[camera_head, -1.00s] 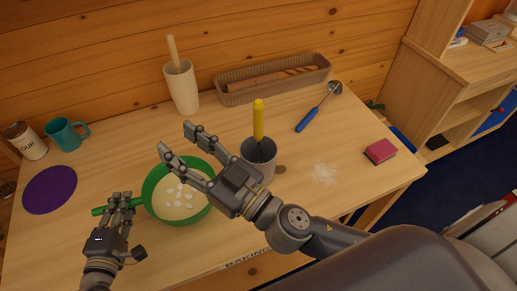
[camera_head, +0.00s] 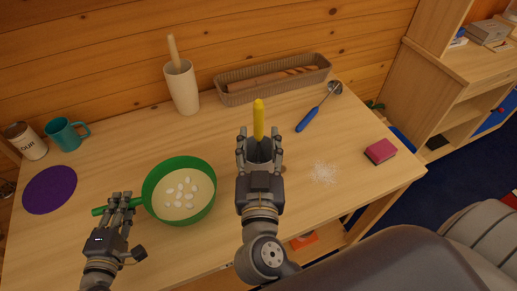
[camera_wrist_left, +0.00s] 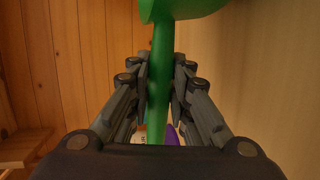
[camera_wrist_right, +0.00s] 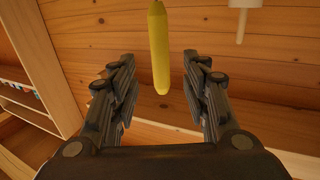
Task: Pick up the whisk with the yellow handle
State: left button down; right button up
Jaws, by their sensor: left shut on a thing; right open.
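My left gripper (camera_head: 120,203) is shut on the green handle (camera_wrist_left: 160,75) of the green pan (camera_head: 158,207).
The pan holds several white pieces. A purple mat (camera_head: 50,190), teal mug (camera_head: 66,134), flour can (camera_head: 26,141), tall beige container (camera_head: 182,88), basket (camera_head: 240,94), blue-handled ladle (camera_head: 308,119) and red sponge (camera_head: 381,151) surround the work area.

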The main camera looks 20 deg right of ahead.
aim_at(258, 123)
jog(key=x, duration=0.7)
jog(key=shift+w, duration=0.3)
jog(key=shift+s, duration=0.1)
grip_shut()
